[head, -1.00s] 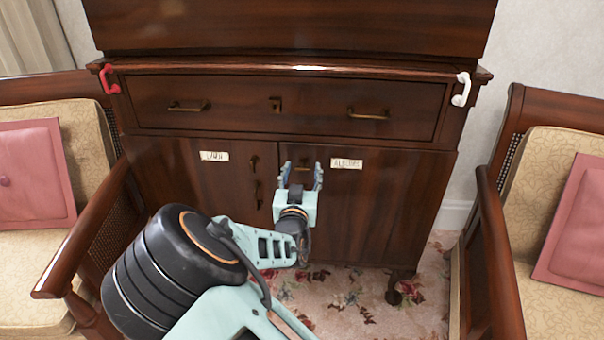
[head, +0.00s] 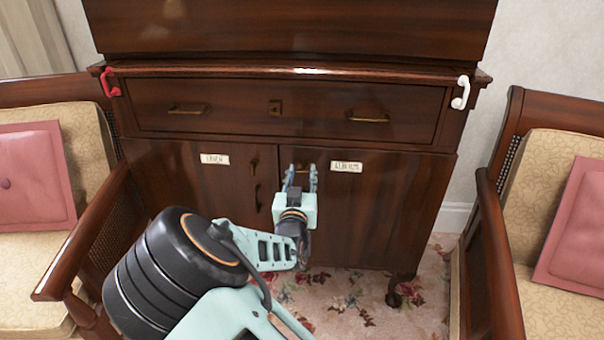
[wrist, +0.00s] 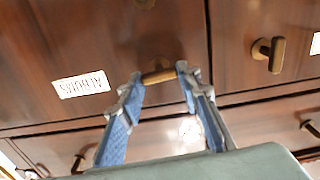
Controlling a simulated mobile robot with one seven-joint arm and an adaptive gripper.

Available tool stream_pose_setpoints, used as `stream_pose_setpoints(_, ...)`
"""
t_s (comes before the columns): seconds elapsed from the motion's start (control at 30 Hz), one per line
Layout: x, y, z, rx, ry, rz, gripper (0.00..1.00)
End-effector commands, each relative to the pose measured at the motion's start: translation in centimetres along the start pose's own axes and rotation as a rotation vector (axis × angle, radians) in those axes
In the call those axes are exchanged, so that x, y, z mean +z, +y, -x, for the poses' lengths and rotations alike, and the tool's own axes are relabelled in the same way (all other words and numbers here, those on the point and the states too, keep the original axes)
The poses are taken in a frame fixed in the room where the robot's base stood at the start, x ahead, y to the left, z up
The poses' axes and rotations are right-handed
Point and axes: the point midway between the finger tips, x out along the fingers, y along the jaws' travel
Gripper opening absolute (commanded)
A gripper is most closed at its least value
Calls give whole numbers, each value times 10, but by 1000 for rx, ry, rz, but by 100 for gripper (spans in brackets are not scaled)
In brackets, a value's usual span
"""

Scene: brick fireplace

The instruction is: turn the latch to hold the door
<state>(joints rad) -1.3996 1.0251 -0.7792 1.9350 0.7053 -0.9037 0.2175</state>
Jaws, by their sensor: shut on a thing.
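The dark wood cabinet has two doors, the left (head: 215,195) and the right (head: 385,205), both shut. My gripper (head: 302,170) is at the upper inner corner of the right door. In the wrist view, the small brass latch (wrist: 159,77) on this door lies crosswise between the fingertips, which close on its ends. The fingers partly hide the latch in the head view. Another brass latch (head: 254,166) is on the left door; it also shows in the wrist view (wrist: 268,54), set at a different angle from the one I hold.
A wide drawer (head: 230,110) with two brass handles is above the doors. A red hook-like piece (head: 110,82) and a white one (head: 461,91) are at the cabinet's top corners. Chairs stand close on the left (head: 85,235) and right (head: 487,240). Patterned carpet (head: 345,300) lies in front.

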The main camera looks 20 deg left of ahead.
Motion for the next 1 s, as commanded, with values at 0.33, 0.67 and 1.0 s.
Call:
stream_pose_setpoints(0.33, -1, -2, 0, -1, 0, 267, 7)
stream_pose_setpoints(0.67, 0, -2, 0, 0, -1, 582, 7)
stream_pose_setpoints(1.0, 1, -4, 0, -2, -1, 906, 7)
